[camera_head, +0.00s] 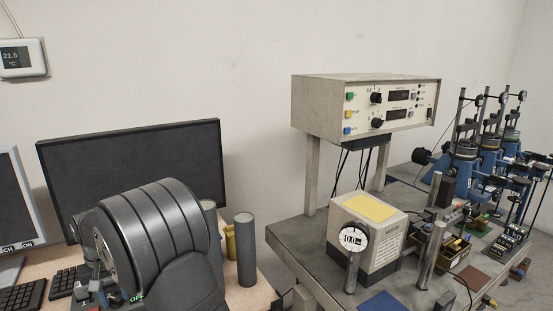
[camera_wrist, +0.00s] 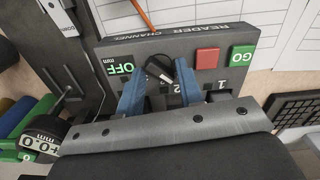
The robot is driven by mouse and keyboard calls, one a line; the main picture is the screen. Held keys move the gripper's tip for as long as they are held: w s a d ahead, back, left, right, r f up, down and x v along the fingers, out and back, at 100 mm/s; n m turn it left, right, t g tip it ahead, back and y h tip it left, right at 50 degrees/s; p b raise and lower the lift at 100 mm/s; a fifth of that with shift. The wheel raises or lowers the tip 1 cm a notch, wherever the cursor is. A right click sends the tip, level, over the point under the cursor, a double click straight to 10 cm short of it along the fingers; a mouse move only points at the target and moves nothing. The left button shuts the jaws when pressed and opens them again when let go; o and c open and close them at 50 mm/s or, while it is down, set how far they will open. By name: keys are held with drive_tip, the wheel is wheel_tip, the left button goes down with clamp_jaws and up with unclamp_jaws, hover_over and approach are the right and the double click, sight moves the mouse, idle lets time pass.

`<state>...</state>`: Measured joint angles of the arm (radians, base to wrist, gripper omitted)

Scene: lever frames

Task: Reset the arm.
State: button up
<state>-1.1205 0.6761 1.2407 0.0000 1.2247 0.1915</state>
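My gripper (camera_wrist: 158,72) has two blue fingers set apart, one on each side of a black rotary knob (camera_wrist: 160,69). A gap seems to show between the knob and each finger, though I cannot tell for sure whether they touch. The knob sits on a dark panel (camera_wrist: 127,46) marked READER CHANNEL, with a green OFF label to its left and positions 2 and 1 to its right. In the head view my dark arm bulks large at the lower left and hides most of the panel; only a bit of the OFF label shows.
The panel also bears a red button (camera_wrist: 207,59) and a green GO button (camera_wrist: 242,55). A keyboard (camera_wrist: 295,112) lies to the right. In the head view a monitor (camera_head: 140,150) stands behind my arm. A grey bench (camera_head: 290,238) with instruments is on the right.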

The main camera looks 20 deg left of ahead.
drive_tip(key=m, duration=0.4)
drive_tip(key=shift+m, duration=2.2)
wheel_tip(320, 180, up, 17)
drive_tip(key=n, duration=1.2)
drive_tip(key=shift+n, duration=0.3)
wheel_tip(320, 180, down, 17)
drive_tip(key=shift+f, duration=0.1)
drive_tip(key=shift+c, duration=0.4)
